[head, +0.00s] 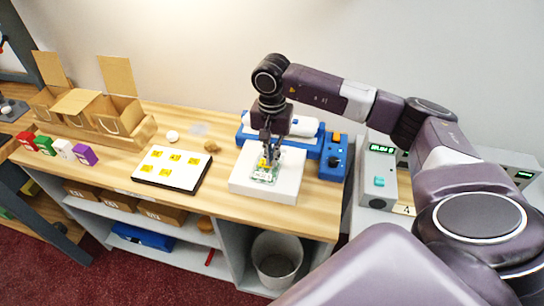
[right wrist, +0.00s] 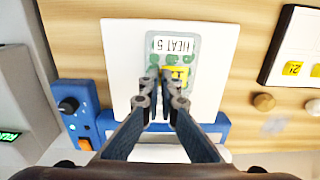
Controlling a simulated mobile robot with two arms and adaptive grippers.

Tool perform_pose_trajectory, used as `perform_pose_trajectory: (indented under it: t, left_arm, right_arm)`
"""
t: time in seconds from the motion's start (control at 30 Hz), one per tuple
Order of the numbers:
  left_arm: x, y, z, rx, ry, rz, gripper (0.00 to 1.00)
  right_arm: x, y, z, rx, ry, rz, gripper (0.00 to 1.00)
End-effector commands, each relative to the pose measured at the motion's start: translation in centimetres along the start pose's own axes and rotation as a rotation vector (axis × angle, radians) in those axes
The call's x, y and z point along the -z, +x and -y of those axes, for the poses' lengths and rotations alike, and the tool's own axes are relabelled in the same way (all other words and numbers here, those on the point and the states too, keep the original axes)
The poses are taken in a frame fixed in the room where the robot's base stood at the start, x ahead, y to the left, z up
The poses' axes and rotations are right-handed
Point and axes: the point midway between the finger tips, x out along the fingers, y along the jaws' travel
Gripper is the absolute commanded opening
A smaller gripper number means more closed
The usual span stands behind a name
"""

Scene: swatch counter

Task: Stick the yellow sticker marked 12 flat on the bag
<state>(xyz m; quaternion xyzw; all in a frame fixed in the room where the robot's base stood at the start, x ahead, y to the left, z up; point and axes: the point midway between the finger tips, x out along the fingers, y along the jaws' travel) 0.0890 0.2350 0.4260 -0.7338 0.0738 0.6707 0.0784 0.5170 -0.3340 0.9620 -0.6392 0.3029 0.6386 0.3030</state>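A clear bag with green contents and a white label reading HEAT 5 (right wrist: 174,45) lies on a white block (head: 238,184) on the counter. It also shows in the head view (head: 268,176). My right gripper (right wrist: 162,78) points down over the bag, its fingers close together with a yellow sticker (right wrist: 180,72) at the tips. The sticker lies over the bag's lower part in the wrist view; its mark is too small to read, and whether it touches the bag I cannot tell. A white card (head: 150,179) with several yellow stickers lies left of the block. My left gripper is out of view.
A blue device with a white roll (head: 298,126) stands right behind the block, with a blue control box (head: 334,160) beside it. Small coloured boxes (head: 85,154) and open cartons (head: 118,116) stand at left. A grey bin (head: 276,258) is below.

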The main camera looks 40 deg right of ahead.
Motion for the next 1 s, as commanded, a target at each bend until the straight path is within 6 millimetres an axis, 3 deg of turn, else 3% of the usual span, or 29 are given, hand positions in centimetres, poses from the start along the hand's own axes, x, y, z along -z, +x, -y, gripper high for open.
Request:
perform_pose_trajectory:
  t: [1.0]
  left_arm:
    - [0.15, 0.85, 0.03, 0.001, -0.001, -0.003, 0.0]
  right_arm:
    - [0.0, 0.87, 0.0, 0.0, 0.0, 0.0, 0.0]
